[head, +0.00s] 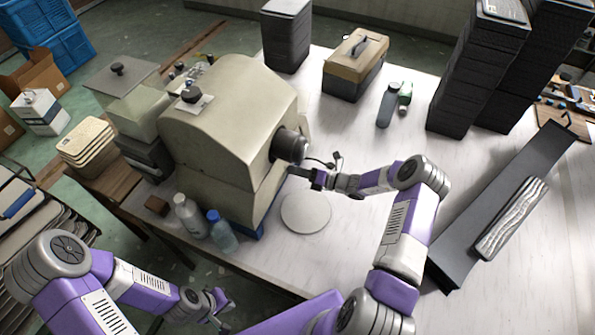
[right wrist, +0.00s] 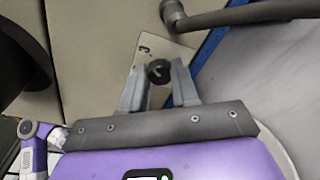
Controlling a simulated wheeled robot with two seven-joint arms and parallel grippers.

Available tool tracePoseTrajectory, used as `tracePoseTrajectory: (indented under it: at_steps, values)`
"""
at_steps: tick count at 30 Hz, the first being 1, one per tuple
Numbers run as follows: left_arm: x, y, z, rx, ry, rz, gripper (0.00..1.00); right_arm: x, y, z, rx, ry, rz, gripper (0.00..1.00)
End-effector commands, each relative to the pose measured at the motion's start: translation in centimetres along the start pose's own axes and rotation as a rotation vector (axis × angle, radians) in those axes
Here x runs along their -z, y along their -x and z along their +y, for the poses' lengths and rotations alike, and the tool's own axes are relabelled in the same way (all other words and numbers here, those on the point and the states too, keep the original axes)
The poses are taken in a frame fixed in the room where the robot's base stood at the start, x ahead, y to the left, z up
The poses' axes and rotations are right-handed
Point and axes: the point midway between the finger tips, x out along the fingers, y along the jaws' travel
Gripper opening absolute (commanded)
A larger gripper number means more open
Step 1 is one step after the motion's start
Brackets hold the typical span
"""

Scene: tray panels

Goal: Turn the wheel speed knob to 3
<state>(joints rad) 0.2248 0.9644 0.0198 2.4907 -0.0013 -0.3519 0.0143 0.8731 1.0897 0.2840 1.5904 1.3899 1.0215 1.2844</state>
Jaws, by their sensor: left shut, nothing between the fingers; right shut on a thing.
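The wheel speed knob (right wrist: 158,71) is small, dark and round with a light mark on it. It sits on a pale label plate (right wrist: 172,52) on the beige machine (head: 225,125). A figure that looks like a 3 shows on the plate beyond the knob; the rest of the scale is hidden. My right gripper (right wrist: 158,84) is shut on the knob, one finger on each side. In the head view my right gripper (head: 298,172) is at the machine's lower front, and the knob is hidden there. My left gripper (head: 222,303) is shut and empty, low at the front.
A dark cylinder (head: 290,146) sticks out of the machine above my right gripper. A round pale disc (head: 306,213) lies on the table below. A white bottle (head: 190,214) and a blue-capped bottle (head: 222,233) stand front left. The table's middle is fairly clear.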

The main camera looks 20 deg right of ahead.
Motion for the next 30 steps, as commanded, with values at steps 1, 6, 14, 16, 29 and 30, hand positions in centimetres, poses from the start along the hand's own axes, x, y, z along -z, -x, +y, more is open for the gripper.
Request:
tracePoseTrajectory:
  at_steps: [1,6,14,16,29,30]
  values:
    - [0.0,0.0,0.0,0.000,0.000,0.000,0.00,0.0,0.0,0.0,0.001,-0.002,0.000,0.00]
    - [0.0,0.0,0.0,0.000,0.000,0.000,0.00,0.0,0.0,0.0,0.001,-0.002,0.000,0.32]
    - [0.0,0.0,0.0,0.000,0.000,0.000,0.00,0.0,0.0,0.0,0.001,0.000,0.000,0.55]
    - [0.0,0.0,0.0,0.000,0.000,0.000,0.00,0.0,0.0,0.0,0.001,0.000,0.000,0.55]
    - [0.0,0.0,0.0,0.000,0.000,0.000,0.00,-0.1,4.7,-0.1,0.004,-0.001,-0.002,0.55]
    - [0.0,0.0,0.0,0.000,0.000,0.000,0.00,0.0,5.4,-0.1,0.004,-0.001,-0.002,0.55]
